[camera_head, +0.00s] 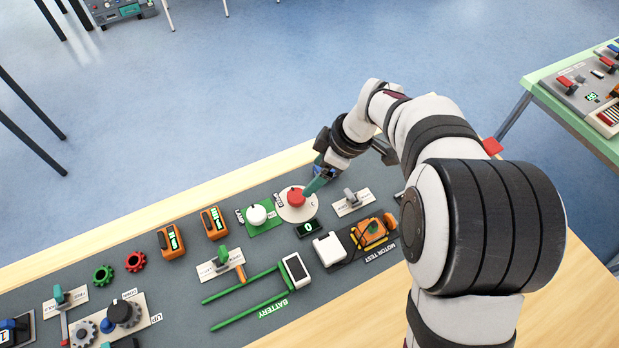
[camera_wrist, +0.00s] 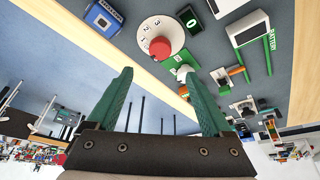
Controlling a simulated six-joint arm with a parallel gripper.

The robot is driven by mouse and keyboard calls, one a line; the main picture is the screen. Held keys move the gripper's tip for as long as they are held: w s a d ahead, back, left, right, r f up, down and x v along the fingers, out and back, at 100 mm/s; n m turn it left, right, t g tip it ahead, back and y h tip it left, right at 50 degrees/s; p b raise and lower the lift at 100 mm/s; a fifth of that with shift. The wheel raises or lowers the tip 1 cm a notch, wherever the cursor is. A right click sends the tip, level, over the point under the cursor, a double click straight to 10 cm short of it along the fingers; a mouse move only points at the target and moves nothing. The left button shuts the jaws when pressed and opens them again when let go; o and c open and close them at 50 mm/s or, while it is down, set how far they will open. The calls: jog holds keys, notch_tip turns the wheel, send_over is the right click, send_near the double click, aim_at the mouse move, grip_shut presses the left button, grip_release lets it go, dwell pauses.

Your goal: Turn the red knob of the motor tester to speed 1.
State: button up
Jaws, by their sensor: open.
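The red knob (camera_head: 296,197) sits on a round white dial (camera_head: 300,212) on the grey panel. In the wrist view the red knob (camera_wrist: 160,47) lies just beyond and between my fingertips, and the dial (camera_wrist: 148,30) shows the marks 1, 2 and 3. A small dark display (camera_head: 307,228) beside the dial reads 0; it also shows in the wrist view (camera_wrist: 193,20). My gripper (camera_head: 316,184) has green fingers and is at the knob's upper right in the head view. In the wrist view my gripper (camera_wrist: 156,71) is open, with nothing between the fingers.
A white button on a green plate (camera_head: 265,226) stands left of the dial. A switch lever (camera_head: 351,200) stands right of it. An orange motor (camera_head: 373,232) sits by the MOTOR TEST label, next to a white block (camera_head: 329,248). A battery holder (camera_head: 296,270) lies in front.

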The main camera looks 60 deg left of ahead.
aim_at(296, 195)
jog(key=x, duration=1.1)
jog(key=shift+d, duration=0.1)
grip_shut()
